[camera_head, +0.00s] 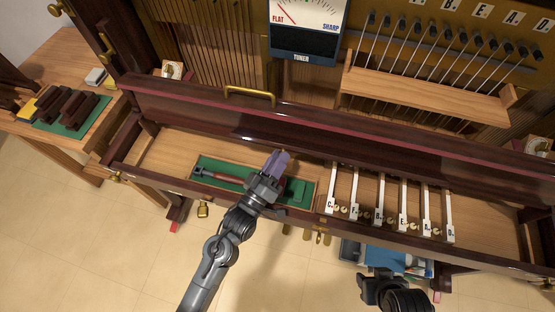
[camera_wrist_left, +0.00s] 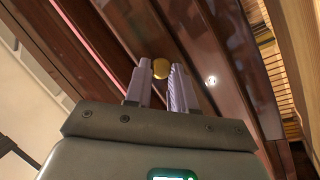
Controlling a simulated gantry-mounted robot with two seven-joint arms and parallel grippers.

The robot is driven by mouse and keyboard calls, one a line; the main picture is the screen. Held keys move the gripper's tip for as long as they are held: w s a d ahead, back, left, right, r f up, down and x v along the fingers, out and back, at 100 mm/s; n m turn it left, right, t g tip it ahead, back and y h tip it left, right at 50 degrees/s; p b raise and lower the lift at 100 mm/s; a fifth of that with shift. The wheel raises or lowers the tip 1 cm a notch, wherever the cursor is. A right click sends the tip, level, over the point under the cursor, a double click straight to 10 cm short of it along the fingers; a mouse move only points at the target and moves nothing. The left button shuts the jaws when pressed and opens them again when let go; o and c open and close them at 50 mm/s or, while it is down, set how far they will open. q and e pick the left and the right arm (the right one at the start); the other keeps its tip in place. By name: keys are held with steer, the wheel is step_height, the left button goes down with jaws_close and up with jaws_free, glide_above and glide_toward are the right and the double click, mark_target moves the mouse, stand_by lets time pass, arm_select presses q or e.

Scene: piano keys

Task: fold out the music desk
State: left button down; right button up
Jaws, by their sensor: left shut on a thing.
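The dark wood panel that looks like the music desk (camera_head: 200,112) runs along the back of the key bed in the head view, a reddish strip along it. My left gripper (camera_head: 278,160) reaches up to its front face, above the green-lined tray. In the left wrist view, the fingertips (camera_wrist_left: 160,75) are shut on a small round brass knob (camera_wrist_left: 161,68) beside dark wood panels (camera_wrist_left: 205,60). The fingers hide the knob in the head view. My right gripper (camera_head: 372,288) is at the bottom right, away from the panel; its fingers do not show clearly.
A green-lined tray (camera_head: 297,190) with a red-handled tool lies under my left gripper. Several lettered keys (camera_head: 380,195) stand to its right. A tuner (camera_head: 304,35) and a brass handle (camera_head: 250,95) are behind the panel. A side table (camera_head: 98,128) is at left.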

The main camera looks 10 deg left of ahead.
arm_select(q)
steer(key=c, duration=0.9)
jaws_free()
steer(key=shift+c, duration=0.2)
steer(key=p+v, duration=0.2)
steer(key=v, duration=0.8)
steer(key=shift+s, duration=0.4)
